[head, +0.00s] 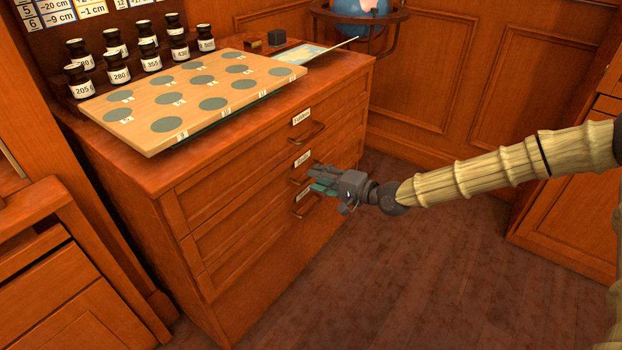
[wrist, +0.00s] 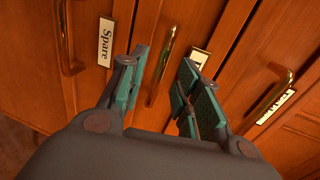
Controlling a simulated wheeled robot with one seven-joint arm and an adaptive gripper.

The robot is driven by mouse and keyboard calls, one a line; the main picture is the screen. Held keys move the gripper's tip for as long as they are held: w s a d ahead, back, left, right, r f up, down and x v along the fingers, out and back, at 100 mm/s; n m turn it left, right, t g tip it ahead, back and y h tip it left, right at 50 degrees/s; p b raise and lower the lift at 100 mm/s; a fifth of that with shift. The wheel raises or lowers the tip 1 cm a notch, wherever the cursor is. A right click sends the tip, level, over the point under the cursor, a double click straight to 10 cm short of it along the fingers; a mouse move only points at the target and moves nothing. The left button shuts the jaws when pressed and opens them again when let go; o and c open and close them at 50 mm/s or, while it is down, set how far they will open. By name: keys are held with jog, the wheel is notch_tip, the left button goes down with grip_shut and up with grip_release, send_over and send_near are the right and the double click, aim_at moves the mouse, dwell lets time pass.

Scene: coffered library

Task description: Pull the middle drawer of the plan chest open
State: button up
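The wooden plan chest (head: 150,178) has three drawers stacked on its front, all looking flush. The middle drawer (head: 237,216) has a small label and a brass bar handle, which shows clearly in the wrist view (wrist: 162,65). My gripper (head: 318,180) is in front of the chest at this handle. In the wrist view its two teal-padded fingers (wrist: 164,75) are apart, with the middle handle between them. I cannot tell whether either finger touches it. The gripper partly hides the middle handle in the head view.
The top drawer's handle (wrist: 270,94) and the bottom drawer's handle (wrist: 66,40), beside the "Spare" label (wrist: 105,42), flank my fingers. A board with grey discs (head: 200,105) and several dark bottles stand on the chest. The floor (head: 410,270) before it is clear.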

jog(key=shift+b+x, duration=0.3)
jog(key=shift+x, duration=1.45)
grip_shut()
